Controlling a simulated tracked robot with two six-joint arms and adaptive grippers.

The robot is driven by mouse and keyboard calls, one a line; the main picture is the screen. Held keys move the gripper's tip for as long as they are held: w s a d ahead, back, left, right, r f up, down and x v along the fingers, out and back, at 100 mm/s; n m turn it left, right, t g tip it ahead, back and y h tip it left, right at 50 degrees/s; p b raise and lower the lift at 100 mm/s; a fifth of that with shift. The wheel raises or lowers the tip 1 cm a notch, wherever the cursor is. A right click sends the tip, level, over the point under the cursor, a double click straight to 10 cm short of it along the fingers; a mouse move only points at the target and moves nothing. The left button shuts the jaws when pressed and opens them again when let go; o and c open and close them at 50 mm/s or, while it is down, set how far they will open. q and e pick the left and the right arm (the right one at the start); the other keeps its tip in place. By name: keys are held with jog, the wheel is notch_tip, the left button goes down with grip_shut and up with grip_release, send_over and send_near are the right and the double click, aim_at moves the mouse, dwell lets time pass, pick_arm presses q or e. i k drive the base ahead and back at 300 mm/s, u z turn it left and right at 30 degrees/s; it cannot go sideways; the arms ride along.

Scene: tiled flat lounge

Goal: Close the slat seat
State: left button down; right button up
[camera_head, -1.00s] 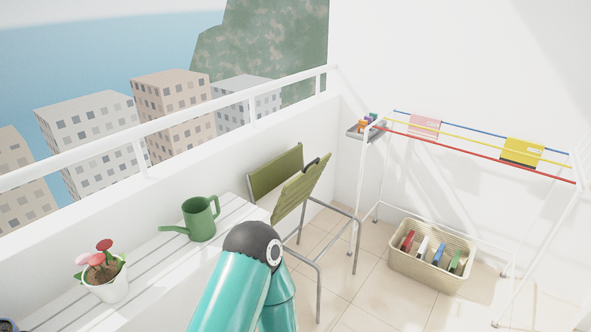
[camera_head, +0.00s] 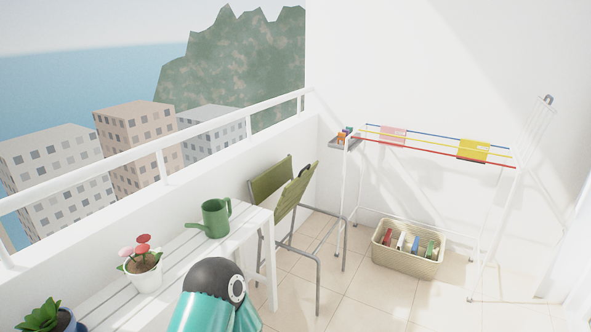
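The olive-green slat seat (camera_head: 288,199) belongs to a grey-framed folding chair beside the white table. The seat is tipped up steeply, close to the green backrest (camera_head: 268,180), with a gap between them at the top. A small dark piece, perhaps a handle, shows at the seat's upper edge. One of my teal arms reaches up from the bottom of the view, its dark elbow in front of the table. Neither of my grippers shows; I cannot see whether anything touches the seat.
The white slatted table (camera_head: 246,232) bears a green watering can (camera_head: 215,218) and potted plants. A drying rack (camera_head: 435,150) stands at the right, with a beige basket (camera_head: 408,262) below. Tiled floor between chair and basket is clear.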

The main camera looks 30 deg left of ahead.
aim_at(292, 194)
jog(key=u, duration=0.4)
jog(key=i, duration=1.05)
jog(key=u, duration=0.65)
jog(key=i, duration=1.45)
jog(key=z, duration=0.25)
